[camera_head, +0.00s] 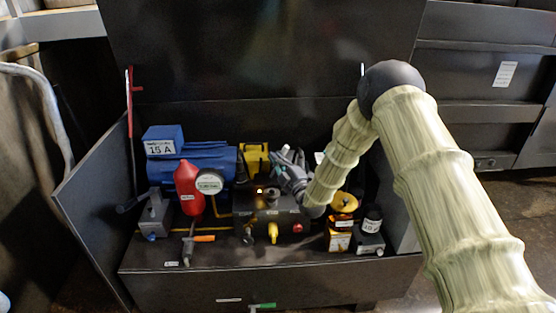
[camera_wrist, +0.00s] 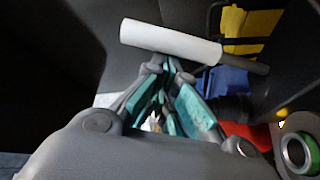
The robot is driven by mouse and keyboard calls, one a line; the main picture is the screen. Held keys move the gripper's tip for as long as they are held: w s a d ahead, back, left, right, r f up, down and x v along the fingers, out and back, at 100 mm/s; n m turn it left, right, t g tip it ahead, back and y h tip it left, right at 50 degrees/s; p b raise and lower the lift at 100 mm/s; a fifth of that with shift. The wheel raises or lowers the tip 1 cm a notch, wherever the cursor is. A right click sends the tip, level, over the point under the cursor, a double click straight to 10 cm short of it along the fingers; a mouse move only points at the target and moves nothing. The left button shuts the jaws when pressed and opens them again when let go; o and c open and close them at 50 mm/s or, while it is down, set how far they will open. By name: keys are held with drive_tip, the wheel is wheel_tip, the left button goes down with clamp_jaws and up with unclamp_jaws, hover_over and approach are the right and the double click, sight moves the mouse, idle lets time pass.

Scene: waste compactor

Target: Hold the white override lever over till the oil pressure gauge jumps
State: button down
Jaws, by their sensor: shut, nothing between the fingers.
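The white override lever (camera_wrist: 171,41) is a pale cylinder on a dark rod. It lies slightly tilted across the upper middle of the wrist view. My gripper (camera_wrist: 167,66) has grey fingers with teal pads, shut with nothing between them. Its fingertips lie just below the lever in the picture; I cannot tell whether they touch it. In the head view my gripper (camera_head: 283,158) is over the machinery at the back of the cabinet, and I cannot make out the lever there. A round white-faced gauge (camera_head: 209,182) stands beside the red bottle; its reading is too small to tell.
The open cabinet holds a blue motor (camera_head: 200,158), a red bottle (camera_head: 188,188), a dark block (camera_head: 270,218) with a yellow knob, and an orange-handled valve (camera_head: 203,238). Cabinet walls enclose the space.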

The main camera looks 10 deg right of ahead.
drive_tip(key=s, duration=0.9)
drive_tip(key=shift+s+d+f, duration=0.2)
drive_tip(key=shift+d+f, duration=0.1)
drive_tip(key=shift+d, duration=0.15)
drive_tip(key=s+d+f+m+g+h+p, duration=0.3)
drive_tip(key=s+f+m+g, duration=0.25)
drive_tip(key=s+f, duration=0.55)
drive_tip(key=s+d+f+m+g+h+p, duration=0.35)
drive_tip(key=s+f+m+g, duration=0.2)
drive_tip(key=s+f, duration=0.6)
drive_tip(key=s+d+m+g+p, duration=0.1)
drive_tip(key=s+m+g, duration=0.1)
drive_tip(key=s, duration=0.9)
drive_tip(key=s+d+r+m+g+h+p, duration=0.1)
drive_tip(key=s+d+m+g+p, duration=0.1)
drive_tip(key=s, duration=0.9)
drive_tip(key=s+d+r+m+g+h+p, duration=0.1)
drive_tip(key=s+d+m+g+p, duration=0.1)
drive_tip(key=s, duration=0.9)
drive_tip(key=shift+d+m+g, duration=0.25)
drive_tip(key=shift+m+g, duration=0.55)
drive_tip(key=shift+g, duration=0.1)
